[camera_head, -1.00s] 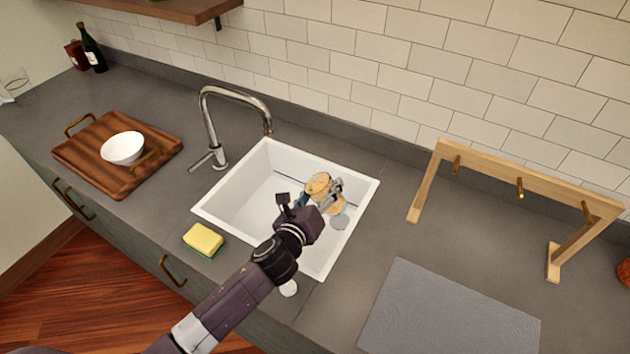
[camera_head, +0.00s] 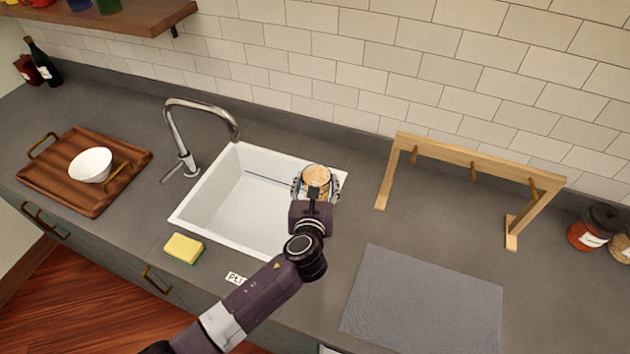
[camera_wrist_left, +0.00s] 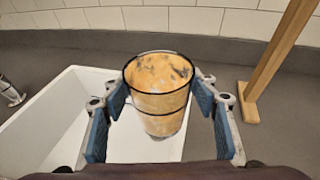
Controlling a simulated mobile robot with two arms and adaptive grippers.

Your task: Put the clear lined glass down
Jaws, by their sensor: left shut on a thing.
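The clear lined glass (camera_wrist_left: 158,92) has dark lines around it and looks orange-brown and patchy inside. My left gripper (camera_wrist_left: 160,105) is shut on it, with a blue finger pad on each side. In the head view the glass (camera_head: 317,177) is upright in my left gripper (camera_head: 315,186), over the right part of the white sink (camera_head: 213,193). The gripper hides part of the glass. My right gripper does not show.
A grey mat (camera_head: 425,305) lies on the counter to the right, below a wooden rack (camera_head: 470,158) with hooks. A yellow sponge (camera_head: 184,248) lies left of the sink front. A tray (camera_head: 55,178) holds a white bowl (camera_head: 90,165). A faucet (camera_head: 180,130) stands behind the sink.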

